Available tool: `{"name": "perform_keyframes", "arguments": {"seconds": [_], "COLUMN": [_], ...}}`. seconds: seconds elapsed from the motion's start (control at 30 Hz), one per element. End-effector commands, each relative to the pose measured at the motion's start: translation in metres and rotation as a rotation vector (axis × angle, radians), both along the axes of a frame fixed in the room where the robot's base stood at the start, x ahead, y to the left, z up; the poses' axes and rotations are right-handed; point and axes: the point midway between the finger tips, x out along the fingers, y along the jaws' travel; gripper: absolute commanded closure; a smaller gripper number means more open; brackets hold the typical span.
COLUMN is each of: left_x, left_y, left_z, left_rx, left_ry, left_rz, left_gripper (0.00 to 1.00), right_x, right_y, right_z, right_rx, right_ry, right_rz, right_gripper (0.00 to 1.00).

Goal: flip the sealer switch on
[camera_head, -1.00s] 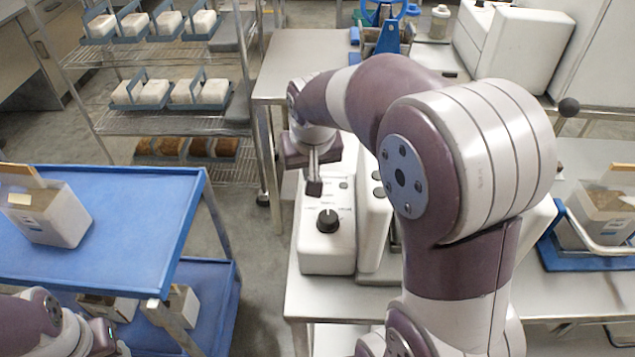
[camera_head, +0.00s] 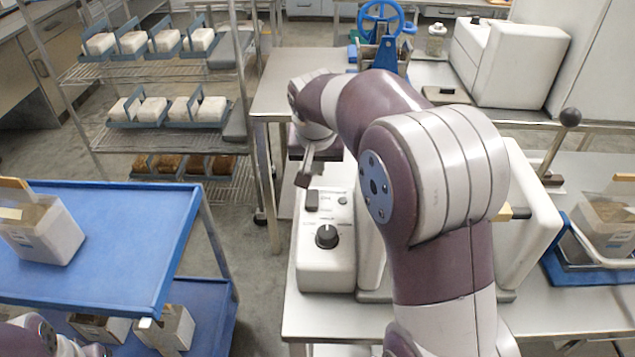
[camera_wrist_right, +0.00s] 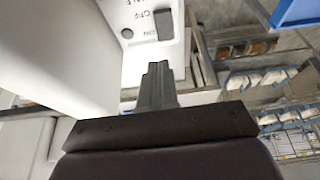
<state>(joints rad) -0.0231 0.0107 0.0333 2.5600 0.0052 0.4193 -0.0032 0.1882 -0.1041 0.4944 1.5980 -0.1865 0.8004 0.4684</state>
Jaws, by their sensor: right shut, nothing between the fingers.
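The sealer (camera_head: 325,270) is a white box on the steel table, with a black knob and a small panel on top. Its dark rocker switch (camera_head: 311,201) sits on that panel beyond the knob. It also shows in the right wrist view (camera_wrist_right: 163,24), with OFF and ON lettering beside it; I cannot tell which way it is tipped. My right gripper (camera_head: 303,180) is shut and empty, its tips just beyond the switch and seemingly apart from it. In the wrist view, the closed fingers (camera_wrist_right: 156,68) point toward the panel, short of the switch. Only part of my left arm shows at lower left.
A blue cart (camera_head: 110,235) with an open carton (camera_head: 45,235) stands at left, and a wire rack with bagged blocks behind it. A white machine (camera_head: 510,65) stands at the back right. A lever with a black ball (camera_head: 570,117) rises at right.

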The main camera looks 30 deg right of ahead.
Motion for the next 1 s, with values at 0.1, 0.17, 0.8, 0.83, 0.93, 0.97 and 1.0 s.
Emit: {"name": "perform_keyframes", "arguments": {"seconds": [0.1,0.17,0.8,0.83,0.93,0.97,1.0], "left_x": [0.0,0.0,0.0,0.0,0.0,0.0,0.0], "left_y": [0.0,0.0,0.0,0.0,0.0,0.0,0.0], "left_z": [0.002,0.002,0.006,0.006,0.011,0.017,0.026], "left_rx": [0.0,0.0,0.0,0.0,0.0,0.0,0.0], "left_ry": [0.0,0.0,0.0,0.0,0.0,0.0,0.0], "left_rz": [0.0,0.0,0.0,0.0,0.0,0.0,0.0], "left_gripper": [0.57,0.57,0.57,0.57,0.57,0.57,0.57], "right_x": [0.007,0.012,0.028,0.028,0.029,0.029,0.029], "right_y": [-0.005,-0.008,-0.017,-0.017,-0.017,-0.018,-0.018], "right_z": [-0.025,-0.037,-0.083,-0.083,-0.08,-0.079,-0.078], "right_rx": [0.001,0.001,0.001,0.001,0.004,0.01,0.021], "right_ry": [0.005,0.005,0.0,0.0,0.008,0.019,0.037], "right_rz": [-0.002,-0.002,0.0,0.0,0.001,0.001,-0.002], "right_gripper": [1.0,1.0,1.0,1.0,1.0,1.0,1.0]}}
